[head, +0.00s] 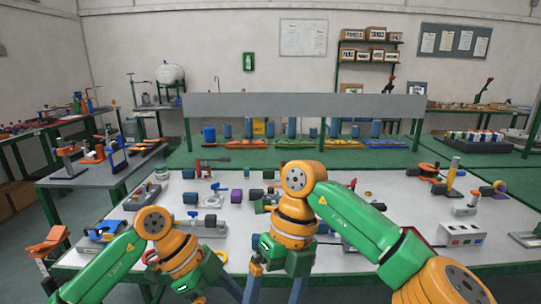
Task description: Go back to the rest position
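My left arm comes in at the lower left, green and orange. Its gripper (207,287) is at the bottom edge in front of the workbench, and its fingertips are cut off. My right arm comes in from the lower right and bends at an orange joint over the bench. Its gripper (275,286) points down at the bottom edge, with its two fingers apart and tips out of frame. I see nothing held between the visible parts of the fingers. The white workbench (340,265) lies beyond and under the arms.
Several small parts lie on the bench, including a grey block with a blue valve (205,228). A white box with sockets (460,235) sits at right. A grey side table (95,175) with orange tools stands at left. The arms hide part of the bench's middle.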

